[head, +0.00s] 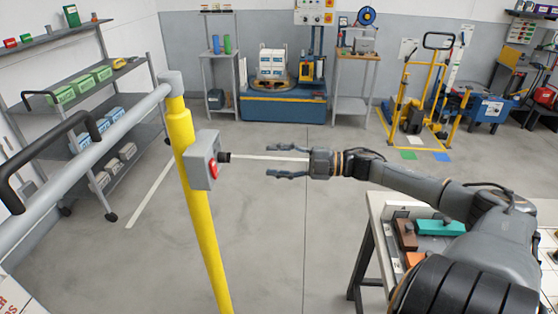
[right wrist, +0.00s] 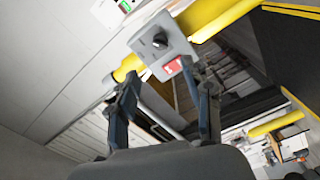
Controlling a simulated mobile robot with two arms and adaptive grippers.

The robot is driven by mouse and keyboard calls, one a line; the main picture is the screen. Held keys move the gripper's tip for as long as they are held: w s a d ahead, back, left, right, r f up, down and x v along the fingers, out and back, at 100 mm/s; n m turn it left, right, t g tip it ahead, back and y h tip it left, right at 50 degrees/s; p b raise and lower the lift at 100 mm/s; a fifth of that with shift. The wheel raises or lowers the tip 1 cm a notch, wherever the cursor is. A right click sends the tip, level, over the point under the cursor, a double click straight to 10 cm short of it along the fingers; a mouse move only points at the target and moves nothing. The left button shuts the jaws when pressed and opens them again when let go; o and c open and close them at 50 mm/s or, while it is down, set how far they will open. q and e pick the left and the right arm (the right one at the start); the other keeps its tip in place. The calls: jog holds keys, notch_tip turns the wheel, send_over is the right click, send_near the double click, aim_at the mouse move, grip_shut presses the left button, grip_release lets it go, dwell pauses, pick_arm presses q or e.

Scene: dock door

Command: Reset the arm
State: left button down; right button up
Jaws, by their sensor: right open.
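My right gripper (head: 272,159) reaches in from the right in the head view, its two fingers apart, pointing left with nothing between them. Just left of its fingertips is a grey control box (head: 202,161) on a yellow post (head: 205,250). The box has a black knob (head: 224,157) and a red patch (head: 213,170). The fingers appear clear of the box. My left gripper is not in view.
A grey rail (head: 100,143) runs from the post to the lower left. A shelf cart (head: 95,88) stands behind it. A workbench (head: 375,215) is under my right arm. A blue machine (head: 283,108) and a yellow lift (head: 410,95) stand far back. The middle floor is clear.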

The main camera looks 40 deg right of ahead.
jog(key=shift+s+d, duration=0.15)
jog(key=shift+s, duration=0.05)
dwell(0.5)
jog(key=s+d+f+m+t+h+b, duration=0.1)
jog(key=d+f+m+h, duration=0.3)
jog(key=f, duration=0.5)
jog(key=s+d+f+m+t+h+b, duration=0.1)
jog(key=d+f+m+h, duration=0.25)
jog(key=f, duration=0.65)
jog(key=s+f+m+g+h+b, duration=0.15)
jog(key=s+f+m, duration=0.25)
jog(key=f, duration=0.8)
jog(key=s+f+m+g+h, duration=0.25)
jog(key=s+f, duration=0.25)
jog(key=f, duration=0.6)
jog(key=s+a+f+m+g+h+b, duration=0.15)
jog(key=s+a+f+g, duration=0.25)
jog(key=s+a+f, duration=0.65)
jog(key=s+a+f+m+g+b, duration=0.1)
jog(key=s+a+f+m+g, duration=0.2)
jog(key=s+a+f, duration=0.7)
jog(key=s+a+f+g+y, duration=0.1)
jog(key=s+a+f+g, duration=0.2)
jog(key=s+a+f, duration=0.6)
jog(key=s+m, duration=0.1)
jog(key=s, duration=0.1)
jog(key=shift+s+f+g+b, duration=0.3)
jog(key=shift+s+f+g, duration=0.05)
jog(key=shift+g, duration=0.05)
